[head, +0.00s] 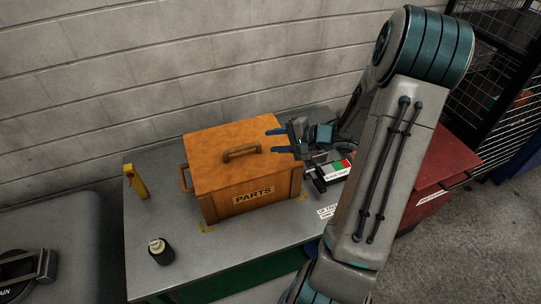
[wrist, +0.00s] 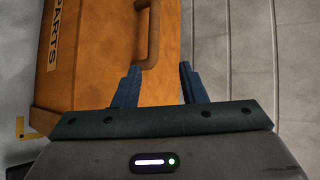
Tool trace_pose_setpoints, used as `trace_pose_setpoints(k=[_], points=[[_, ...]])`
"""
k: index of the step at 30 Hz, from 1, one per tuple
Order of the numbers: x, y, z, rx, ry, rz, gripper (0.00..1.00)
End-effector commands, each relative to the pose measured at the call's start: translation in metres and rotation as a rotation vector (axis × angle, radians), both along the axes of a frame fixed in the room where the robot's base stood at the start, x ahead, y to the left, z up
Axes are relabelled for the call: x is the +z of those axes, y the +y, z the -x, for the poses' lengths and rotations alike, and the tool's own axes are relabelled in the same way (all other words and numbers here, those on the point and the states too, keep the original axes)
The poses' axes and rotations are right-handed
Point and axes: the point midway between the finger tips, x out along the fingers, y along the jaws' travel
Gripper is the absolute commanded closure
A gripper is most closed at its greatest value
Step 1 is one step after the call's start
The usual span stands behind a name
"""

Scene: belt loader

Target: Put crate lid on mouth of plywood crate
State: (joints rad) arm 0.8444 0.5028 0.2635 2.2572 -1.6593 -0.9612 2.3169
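The orange-brown crate lid (head: 222,168) lies flat over the mouth of the plywood crate (head: 225,205), which is marked PARTS. It looks level and lined up with the walls; the mouth is hidden beneath it. A bar handle (head: 241,152) stands on the lid and also shows in the wrist view (wrist: 150,35). My gripper (head: 271,141) is at the lid's right side, pointing left toward the handle. Its blue fingers are apart with nothing between them, and in the wrist view the gripper (wrist: 160,68) has the handle beyond its fingertips.
The crate stands on a grey table (head: 140,255) against a block wall. A dark bottle with a pale cap (head: 160,252) and a yellow upright piece (head: 137,182) stand to the left. A small device with red and green patches (head: 335,170) and a red cabinet (head: 445,165) are to the right.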

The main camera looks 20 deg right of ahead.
Motion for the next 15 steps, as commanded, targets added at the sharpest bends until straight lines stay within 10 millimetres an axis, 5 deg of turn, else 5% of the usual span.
trace_pose_setpoints(k=[8,15], points=[[0.056,-0.023,-0.031,-0.085,-0.185,0.723,0.62],[0.114,-0.03,0.007,-0.046,-0.121,1.218,0.62]])
